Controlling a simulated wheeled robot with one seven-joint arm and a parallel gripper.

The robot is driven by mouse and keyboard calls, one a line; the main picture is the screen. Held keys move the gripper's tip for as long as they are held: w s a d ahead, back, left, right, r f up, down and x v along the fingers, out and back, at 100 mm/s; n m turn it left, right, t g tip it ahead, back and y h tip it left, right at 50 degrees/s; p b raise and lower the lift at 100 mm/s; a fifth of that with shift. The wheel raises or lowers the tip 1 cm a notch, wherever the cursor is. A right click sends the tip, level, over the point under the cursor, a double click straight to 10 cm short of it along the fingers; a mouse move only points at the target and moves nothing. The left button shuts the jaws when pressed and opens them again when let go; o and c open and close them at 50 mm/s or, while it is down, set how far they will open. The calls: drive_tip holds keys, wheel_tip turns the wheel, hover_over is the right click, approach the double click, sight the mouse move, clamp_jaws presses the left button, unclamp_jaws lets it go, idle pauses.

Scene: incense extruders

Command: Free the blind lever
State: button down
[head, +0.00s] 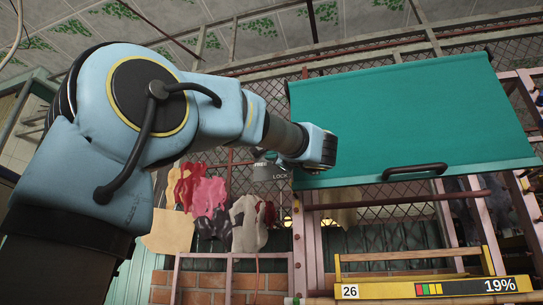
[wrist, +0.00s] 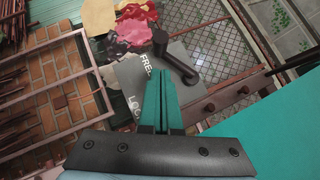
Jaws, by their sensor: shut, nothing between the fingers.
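The dark lever (wrist: 176,58) shows in the wrist view just beyond my fingertips, beside a grey plate (wrist: 122,77) lettered FREE and LOCK. I cannot tell which end is its pivot or which word it is set to. My gripper (wrist: 160,76) has its teal fingers shut together and empty, overlapping the plate in the picture. Contact with the lever cannot be made out. The teal blind (head: 410,110) hangs down with a black handle (head: 414,171) near its lower edge.
Pink and red gloves (head: 205,195) hang left of the plate. The blind (wrist: 285,145) fills the lower right of the wrist view, close to my gripper. A pink frame (head: 307,240) stands below it. A sign reading 26 and 19% (head: 432,289) is at lower right.

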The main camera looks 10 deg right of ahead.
drive_tip(key=b+v, duration=0.4)
drive_tip(key=v, duration=0.6)
drive_tip(key=shift+s+d+f, duration=0.2)
drive_tip(key=shift+d+f, duration=0.05)
drive_tip(key=shift+d, duration=0.25)
